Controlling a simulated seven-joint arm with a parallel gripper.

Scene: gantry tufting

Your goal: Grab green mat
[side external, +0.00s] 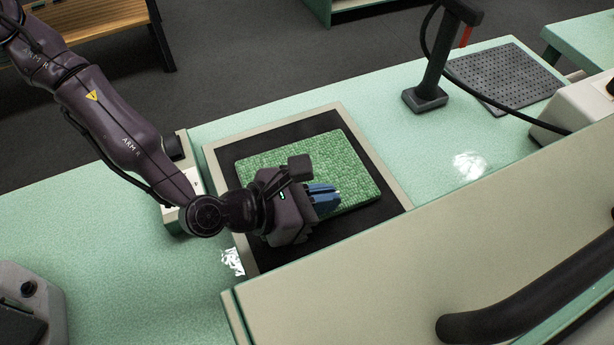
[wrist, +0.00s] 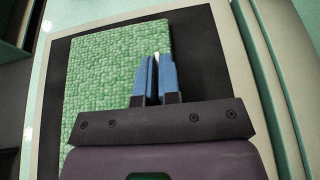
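The green mat (side external: 345,165) is a thick rectangular pad with a bumpy, tile-like surface. It lies flat on the dark floor of a shallow framed tray, and it also shows in the wrist view (wrist: 105,75). My gripper (side external: 335,198) is low over the near side of the mat and hides part of it. In the wrist view its blue fingers (wrist: 156,65) are close together with a narrow gap, near the mat's right edge. A thin pale sliver shows between the fingertips. I cannot tell whether the fingers touch the mat or hold its edge.
The tray's pale frame (side external: 375,160) surrounds the mat, with dark floor between. A long beige panel with a black handle (side external: 530,285) stands close on the near side. A black stand (side external: 428,95) and a perforated grey board (side external: 505,75) are at the back right.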

